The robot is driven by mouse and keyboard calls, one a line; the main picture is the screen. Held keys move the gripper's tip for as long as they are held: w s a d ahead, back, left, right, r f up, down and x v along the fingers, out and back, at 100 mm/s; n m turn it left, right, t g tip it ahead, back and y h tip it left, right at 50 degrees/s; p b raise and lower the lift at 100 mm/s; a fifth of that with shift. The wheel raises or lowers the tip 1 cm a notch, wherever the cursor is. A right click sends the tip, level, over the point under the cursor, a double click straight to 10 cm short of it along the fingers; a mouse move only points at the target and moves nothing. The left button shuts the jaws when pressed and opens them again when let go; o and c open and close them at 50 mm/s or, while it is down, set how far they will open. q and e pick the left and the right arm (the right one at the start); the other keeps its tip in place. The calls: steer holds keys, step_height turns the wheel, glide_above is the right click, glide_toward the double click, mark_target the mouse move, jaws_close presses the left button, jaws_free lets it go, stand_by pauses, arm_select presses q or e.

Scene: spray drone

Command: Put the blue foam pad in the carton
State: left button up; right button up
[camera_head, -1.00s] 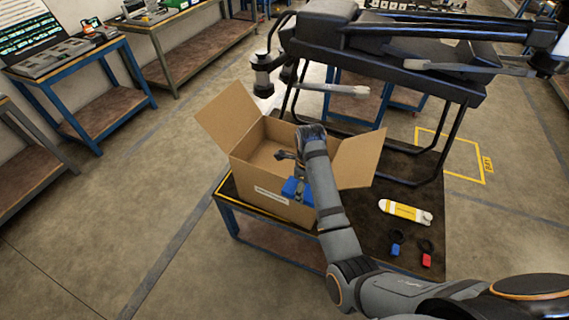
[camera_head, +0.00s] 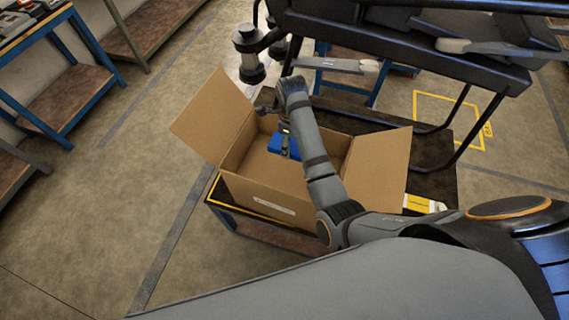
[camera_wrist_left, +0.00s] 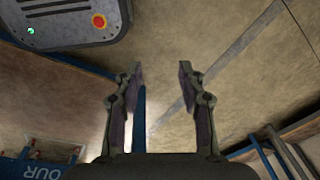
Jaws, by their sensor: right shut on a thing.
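The open cardboard carton (camera_head: 268,203) stands on the low table, its side flaps spread. The blue foam pad (camera_head: 277,144) shows inside the outline of the carton's opening, over the inner floor. My right gripper (camera_head: 285,136) is shut on the pad from above; the gripper and forearm hide part of it. I cannot tell whether the pad touches the carton's floor. My left gripper (camera_wrist_left: 158,78) shows in the left wrist view, open and empty above the floor. It is not seen in the head view.
A yellow and white bottle (camera_head: 420,203) lies on the table, partly hidden by my right arm. The drone's dark frame (camera_head: 420,75) stands behind the carton. The carton's right flap (camera_head: 380,170) is close beside my forearm. Open floor lies to the left.

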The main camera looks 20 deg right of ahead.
step_height(320, 180, down, 5)
steer(key=s+b, duration=0.2)
steer(key=b, duration=0.1)
glide_above(290, 174)
step_height(290, 174, down, 5)
steer(key=shift+f+p, duration=0.2)
steer(key=shift+p, duration=0.25)
steer(key=shift+f, duration=0.4)
arm_select(q)
steer(key=shift+s+f, duration=0.4)
steer(key=shift+f, duration=0.35)
steer(key=shift+s+f, duration=0.35)
steer(key=shift+f, duration=0.35)
arm_select(e)
steer(key=shift+f, duration=2)
steer(key=shift+f, duration=0.1)
steer(key=o, duration=0.7)
steer(key=shift+o, duration=0.2)
